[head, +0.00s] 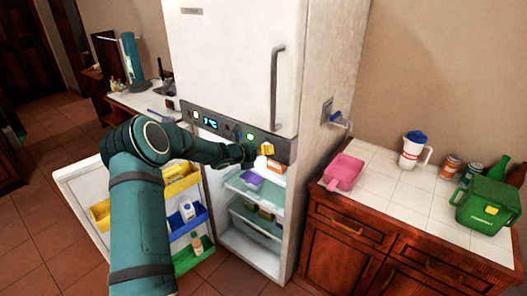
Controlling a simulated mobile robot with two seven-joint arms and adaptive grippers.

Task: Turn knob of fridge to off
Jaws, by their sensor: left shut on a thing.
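The fridge (235,55) is white, with its lower door swung open to the left. A dark control panel with a lit blue display (210,123) runs across its front above the open compartment. My left gripper (257,151) is at the right part of this panel, its dark fingers shut on a small yellow-orange piece that appears to be the knob (267,149). The fingers partly hide the panel there, and the knob's setting cannot be read. My right gripper is not in view.
The open fridge door (82,185) has yellow, blue and green bins. Inside the fridge are shelves with a purple container (252,179). At right, a tiled counter (385,185) holds a pink tray (344,172), a white jug (412,150), cans and a green box (488,205).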

